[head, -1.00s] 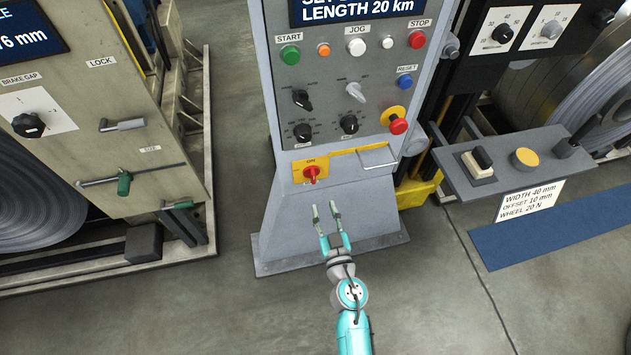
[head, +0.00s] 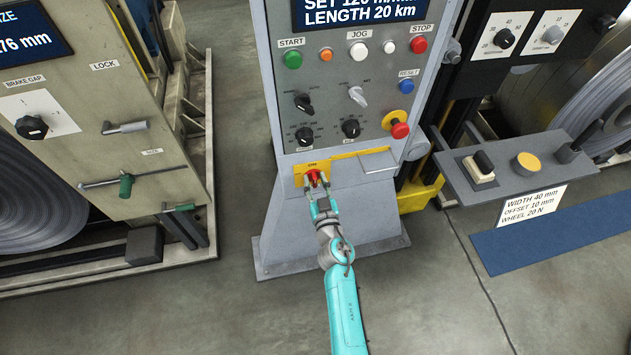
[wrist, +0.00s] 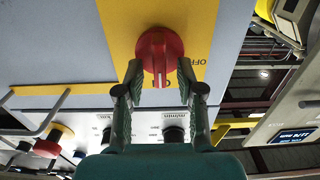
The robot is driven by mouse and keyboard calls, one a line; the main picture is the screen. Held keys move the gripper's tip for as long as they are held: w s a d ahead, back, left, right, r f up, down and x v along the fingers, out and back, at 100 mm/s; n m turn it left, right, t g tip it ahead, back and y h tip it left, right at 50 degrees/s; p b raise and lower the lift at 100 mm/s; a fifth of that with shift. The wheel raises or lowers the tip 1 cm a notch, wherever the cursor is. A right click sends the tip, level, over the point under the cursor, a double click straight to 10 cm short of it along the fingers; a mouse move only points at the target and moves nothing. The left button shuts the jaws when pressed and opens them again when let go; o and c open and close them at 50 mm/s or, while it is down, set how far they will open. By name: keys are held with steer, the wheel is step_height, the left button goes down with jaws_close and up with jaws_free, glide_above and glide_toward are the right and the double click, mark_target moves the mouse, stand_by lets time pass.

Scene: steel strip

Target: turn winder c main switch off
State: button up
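The winder's main switch is a red rotary knob (head: 314,178) on a yellow plate (head: 298,171) low on the grey control cabinet (head: 345,130). In the wrist view the red knob (wrist: 158,52) shows close up, its grip bar roughly upright in the picture and in line with the ON side. OFF is printed to the right of it on the yellow plate (wrist: 118,22). My gripper (head: 318,186) is at the knob, its fingers apart. In the wrist view the gripper's fingertips (wrist: 159,78) flank the knob; I cannot tell whether they touch it.
Above the switch are black selector knobs (head: 351,128) and a red emergency button (head: 400,130). A metal handle (head: 378,165) sticks out right of the switch. A beige machine (head: 120,130) stands left and a grey shelf (head: 500,165) right. The floor in front is clear.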

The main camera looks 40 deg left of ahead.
jaws_close()
steer(key=shift+a, duration=0.1)
stand_by(0.4)
steer(key=n, duration=0.4)
steer(key=shift+s+a+f, duration=0.1)
steer(key=shift+s, duration=0.05)
steer(key=n, duration=0.4)
steer(key=shift+s+a+f+n, duration=0.15)
steer(key=shift+n, duration=0.15)
steer(key=n, duration=0.6)
steer(key=f+n, duration=0.1)
steer(key=n, duration=0.2)
steer(key=shift+s+a, duration=0.1)
steer(key=shift+s, duration=0.05)
steer(key=shift+n, duration=0.3)
